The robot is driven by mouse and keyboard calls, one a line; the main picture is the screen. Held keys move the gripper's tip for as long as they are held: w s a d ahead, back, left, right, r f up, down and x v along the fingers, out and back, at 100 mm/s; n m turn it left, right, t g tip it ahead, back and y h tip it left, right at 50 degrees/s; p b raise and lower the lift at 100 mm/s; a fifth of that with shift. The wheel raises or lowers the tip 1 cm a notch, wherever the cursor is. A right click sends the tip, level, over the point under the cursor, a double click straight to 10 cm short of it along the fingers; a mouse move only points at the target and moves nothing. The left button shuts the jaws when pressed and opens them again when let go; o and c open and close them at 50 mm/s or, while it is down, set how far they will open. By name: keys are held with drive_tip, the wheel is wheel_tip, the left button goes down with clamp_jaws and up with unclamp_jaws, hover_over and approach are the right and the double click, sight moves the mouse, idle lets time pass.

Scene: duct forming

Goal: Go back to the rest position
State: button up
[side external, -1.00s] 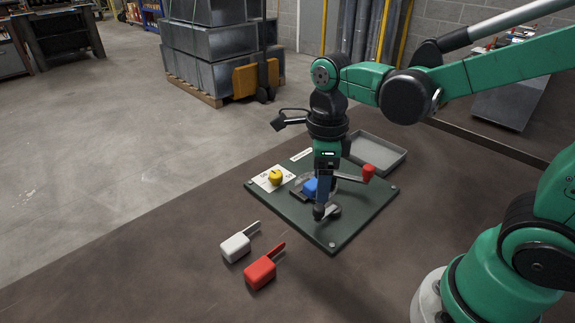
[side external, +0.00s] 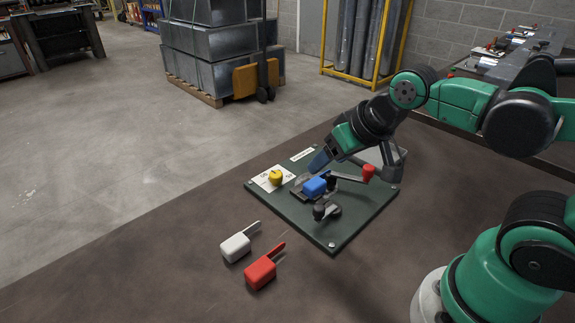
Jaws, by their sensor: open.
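My gripper (side external: 322,161) is in the air above the far part of the dark green board (side external: 345,235), tilted down and to the left. Its jaws look empty, and the gap between them is hard to make out. Below it on the board are a blue block (side external: 314,187), a crank arm with a red knob (side external: 368,172), a dark lever with a rounded end (side external: 327,211) and a yellow knob (side external: 276,177) on a white label. The gripper appears apart from all of them.
A white-handled block (side external: 236,246) and a red-handled block (side external: 261,271) lie on the brown table (side external: 165,265) in front of the board. The table's left part is clear. Stacked metal ducts (side external: 215,55) and a yellow rack (side external: 328,55) stand on the floor behind.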

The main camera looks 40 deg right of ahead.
drive_tip(key=shift+n, duration=0.8)
